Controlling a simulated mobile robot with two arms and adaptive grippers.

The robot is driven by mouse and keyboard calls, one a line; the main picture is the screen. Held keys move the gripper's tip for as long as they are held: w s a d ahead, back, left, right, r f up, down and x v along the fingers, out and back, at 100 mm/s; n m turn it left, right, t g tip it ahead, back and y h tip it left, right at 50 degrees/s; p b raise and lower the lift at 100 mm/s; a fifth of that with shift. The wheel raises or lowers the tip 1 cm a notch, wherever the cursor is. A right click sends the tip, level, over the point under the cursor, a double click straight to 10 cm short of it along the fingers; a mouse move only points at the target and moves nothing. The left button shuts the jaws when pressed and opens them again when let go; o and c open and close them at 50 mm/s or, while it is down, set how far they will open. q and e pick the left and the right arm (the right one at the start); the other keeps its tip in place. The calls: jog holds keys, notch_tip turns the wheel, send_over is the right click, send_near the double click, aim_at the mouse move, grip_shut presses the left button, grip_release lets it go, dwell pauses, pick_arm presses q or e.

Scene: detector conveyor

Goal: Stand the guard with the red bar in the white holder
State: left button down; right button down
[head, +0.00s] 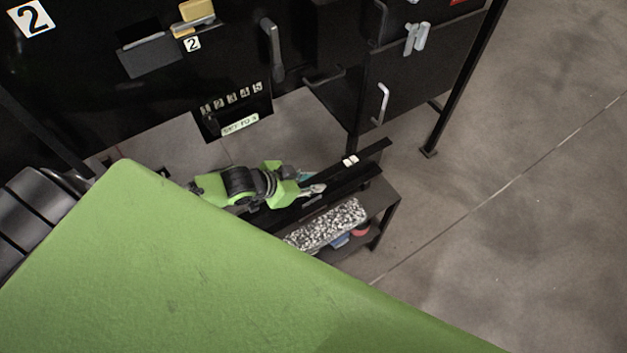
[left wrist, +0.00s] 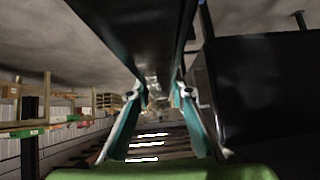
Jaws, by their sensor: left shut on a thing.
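My left gripper (head: 316,189) reaches in from the left, low beside a black rail with two small white blocks (head: 350,160). In the left wrist view its teal fingers (left wrist: 159,92) close together at the lower edge of a long dark piece (left wrist: 135,35). The gripper is shut on this dark piece. No red bar shows on it, so I cannot tell whether it is the guard. I cannot make out a white holder in either view. My right gripper is out of view.
A speckled grey-and-white strip (head: 328,227) lies on the low black stand. A red round thing (head: 361,230) and a blue thing (head: 340,240) sit below it. A black cabinet with handles (head: 383,102) stands behind. The floor (head: 520,190) at right is clear.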

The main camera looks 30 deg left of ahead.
pick_arm(q)
jog(key=shift+d+f, duration=0.25)
jog(key=c, duration=1.8)
grip_release()
jog(key=shift+o, duration=0.2)
jog(key=shift+s+f, duration=0.1)
